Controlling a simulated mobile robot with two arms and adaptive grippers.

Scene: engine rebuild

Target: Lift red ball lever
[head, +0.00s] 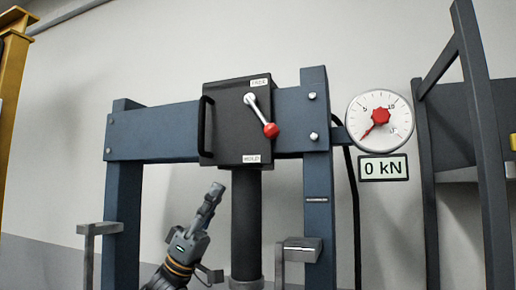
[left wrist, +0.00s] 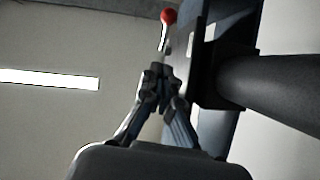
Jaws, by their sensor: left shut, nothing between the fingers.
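The red ball lever (head: 262,116) is on the front of a black box (head: 222,125) on a blue press frame. Its silver arm slants down to the right and ends in the red ball. The ball also shows in the left wrist view (left wrist: 169,16), at the top, beyond the fingertips. My left gripper (head: 214,190) is shut and empty, below and to the left of the lever, apart from it. Its fingers also show in the left wrist view (left wrist: 159,72). My right gripper is not in view.
A round gauge (head: 365,110) with a red knob is on the right, above a "0 kN" display (head: 383,168). A black cylinder (head: 246,225) hangs below the box. Blue uprights (head: 318,230) flank it. A dark frame (head: 480,140) stands at the right.

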